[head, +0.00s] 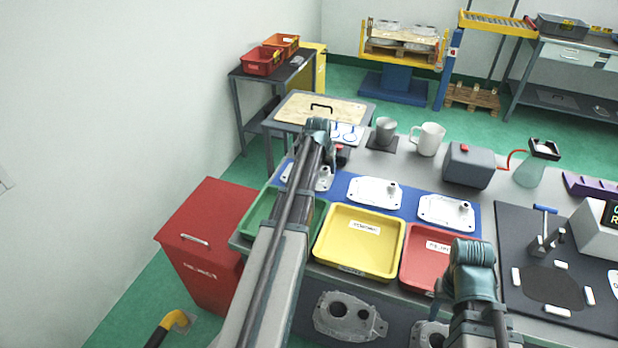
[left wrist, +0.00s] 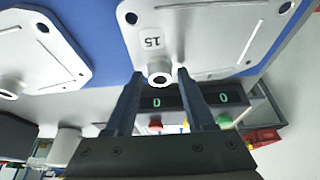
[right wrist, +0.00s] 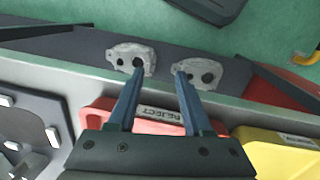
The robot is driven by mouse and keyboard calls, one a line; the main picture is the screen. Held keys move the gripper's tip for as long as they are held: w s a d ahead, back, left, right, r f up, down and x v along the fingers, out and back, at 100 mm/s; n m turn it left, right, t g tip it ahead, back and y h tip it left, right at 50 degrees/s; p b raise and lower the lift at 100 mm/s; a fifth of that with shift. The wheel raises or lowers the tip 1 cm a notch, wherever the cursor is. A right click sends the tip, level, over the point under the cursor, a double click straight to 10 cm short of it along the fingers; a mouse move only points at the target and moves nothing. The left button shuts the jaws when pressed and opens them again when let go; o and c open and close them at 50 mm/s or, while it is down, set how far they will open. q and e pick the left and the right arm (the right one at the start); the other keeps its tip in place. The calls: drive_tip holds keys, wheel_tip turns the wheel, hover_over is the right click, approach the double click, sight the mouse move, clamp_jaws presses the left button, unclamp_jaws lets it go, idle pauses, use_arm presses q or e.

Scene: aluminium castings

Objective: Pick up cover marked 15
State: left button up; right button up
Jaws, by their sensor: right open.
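The cover marked 15 (left wrist: 190,40) is a pale metal plate with a short round boss, lying on a blue mat. In the head view the cover (head: 322,184) is the leftmost of three, partly hidden by my left arm. My left gripper (left wrist: 160,74) is open, its fingertips on either side of the boss with a gap showing at each side; I cannot tell if they touch it. My right gripper (right wrist: 158,70) is open and empty, above the front edge of the bench near the red tray (head: 413,262).
Two more covers lie to the right, a middle one (head: 375,193) and a right one (head: 447,212). A yellow tray (head: 335,257) and a green tray (head: 262,212) stand in front. A grey box (head: 468,165), mug (head: 428,139) and cup (head: 386,130) stand behind.

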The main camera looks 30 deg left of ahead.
use_arm(q)
clamp_jaws()
drive_tip(key=shift+r, duration=0.1)
idle(0.3)
wheel_tip(320, 180, up, 10)
drive_tip(key=p, duration=1)
